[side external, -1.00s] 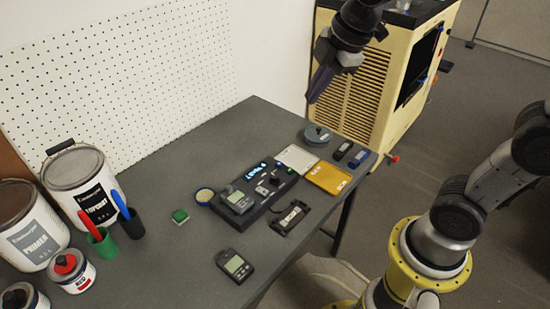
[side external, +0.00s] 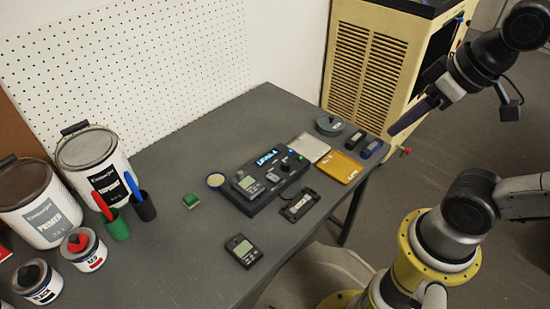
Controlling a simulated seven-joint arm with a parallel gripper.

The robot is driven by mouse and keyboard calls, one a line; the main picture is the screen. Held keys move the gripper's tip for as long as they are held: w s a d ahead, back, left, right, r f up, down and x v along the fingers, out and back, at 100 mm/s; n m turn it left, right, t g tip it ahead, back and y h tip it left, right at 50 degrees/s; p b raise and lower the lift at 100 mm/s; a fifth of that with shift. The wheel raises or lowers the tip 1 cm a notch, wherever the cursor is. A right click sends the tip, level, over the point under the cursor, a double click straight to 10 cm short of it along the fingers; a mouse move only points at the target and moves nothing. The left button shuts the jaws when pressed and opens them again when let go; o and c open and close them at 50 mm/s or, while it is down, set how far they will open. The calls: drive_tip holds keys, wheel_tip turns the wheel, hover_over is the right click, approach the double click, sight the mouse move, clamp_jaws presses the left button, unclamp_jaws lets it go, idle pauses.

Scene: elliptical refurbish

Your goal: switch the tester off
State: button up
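The tester (side external: 262,202) looks to be the dark box on the grey table, with a lit blue display (side external: 266,157), small knobs and a switch-like part on top. A grey handheld meter (side external: 246,184) sits in its left side. The display is lit; its small text is hard to read. My gripper (side external: 408,119) is in the air beyond the table's right edge, right of the tester and apart from it. Its dark purple fingers look like one shape from this side, so I cannot tell whether they are open. Nothing shows held in it.
A second handheld meter (side external: 243,251) lies at the front of the table (side external: 185,255). A black holder (side external: 299,205), orange case (side external: 341,167), white panel (side external: 310,147) and round grey tin (side external: 329,124) lie near the tester. Paint cans (side external: 93,160) and marker cups (side external: 115,224) stand left.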

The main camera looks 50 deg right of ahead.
drive_tip(key=shift+o, duration=0.4)
drive_tip(key=w+r+g, duration=0.1)
drive_tip(key=w+r, duration=0.4)
drive_tip(key=r, duration=0.1)
drive_tip(key=shift+w+a, duration=0.15)
drive_tip(key=g, duration=0.6)
hover_over(270, 175)
drive_tip(key=w+d, duration=0.1)
drive_tip(key=w, duration=0.2)
wheel_tip(270, 175, down, 10)
drive_tip(key=w+a+f+g, duration=0.1)
drive_tip(key=w+f+g, duration=0.2)
drive_tip(key=f, duration=1.2)
drive_tip(key=x, duration=1.3)
drive_tip(key=shift+f, duration=0.4)
drive_tip(key=shift+w, duration=0.1)
clamp_jaws()
